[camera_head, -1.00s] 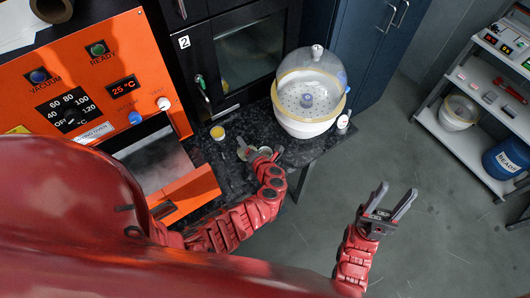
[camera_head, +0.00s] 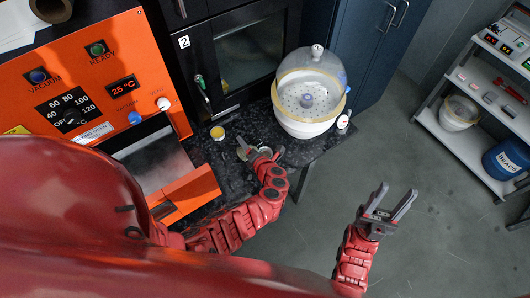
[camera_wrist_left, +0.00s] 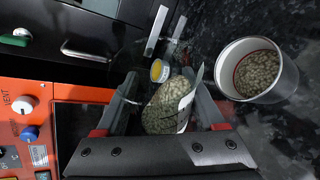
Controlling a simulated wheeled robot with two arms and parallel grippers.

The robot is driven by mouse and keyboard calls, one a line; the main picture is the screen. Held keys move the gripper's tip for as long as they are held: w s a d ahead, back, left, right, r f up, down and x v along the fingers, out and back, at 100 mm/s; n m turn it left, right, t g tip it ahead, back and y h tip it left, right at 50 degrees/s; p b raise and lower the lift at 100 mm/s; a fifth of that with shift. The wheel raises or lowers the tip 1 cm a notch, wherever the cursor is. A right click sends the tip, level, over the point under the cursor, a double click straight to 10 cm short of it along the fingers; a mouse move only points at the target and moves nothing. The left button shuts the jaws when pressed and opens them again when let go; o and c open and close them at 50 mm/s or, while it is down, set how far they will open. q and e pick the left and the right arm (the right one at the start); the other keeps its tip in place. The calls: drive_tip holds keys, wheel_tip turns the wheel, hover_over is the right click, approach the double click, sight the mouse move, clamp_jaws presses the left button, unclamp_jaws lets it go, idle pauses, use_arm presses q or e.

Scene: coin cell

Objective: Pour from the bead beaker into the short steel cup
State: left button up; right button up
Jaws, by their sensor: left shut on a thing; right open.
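The bead beaker (camera_wrist_left: 165,108) is clear, full of greenish-grey beads, with a white label patch on one side. In the left wrist view it sits between the fingers of my left gripper (camera_wrist_left: 165,100), which is shut on it. It looks tilted; its exact angle is hard to tell. The short steel cup (camera_wrist_left: 286,84) stands on the dark counter, right of the beaker and apart from it in that view, with similar beads inside. In the head view my left gripper (camera_head: 261,154) is over the counter, where the beaker and cup are hard to make out. My right gripper (camera_head: 389,204) is open and empty over the floor.
A small yellow-topped jar (camera_head: 217,132) stands on the dark counter (camera_head: 238,128). A domed desiccator (camera_head: 308,105) stands at the counter's right end. The orange oven (camera_head: 105,75) is on the left, with an open door. A shelf (camera_head: 470,140) stands far right.

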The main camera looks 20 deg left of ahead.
use_arm(q)
drive_tip(key=shift+r+m+y, duration=0.3)
drive_tip(key=shift+r+m, duration=0.05)
drive_tip(key=shift+m, duration=0.15)
idle(1.3)
drive_tip(key=shift+f+m+y+b, duration=0.3)
drive_tip(key=shift+m+y+b, duration=0.25)
drive_tip(key=shift+b, duration=0.5)
idle(1.5)
drive_tip(key=shift+r+m+g+y+p, duration=0.3)
drive_tip(key=shift+r+m+p, duration=0.1)
drive_tip(key=shift+m+p, duration=0.1)
idle(1.5)
drive_tip(key=shift+w+d+r+m, duration=0.15)
drive_tip(key=shift+r+m, duration=0.15)
drive_tip(key=shift+m, duration=0.15)
idle(1.2)
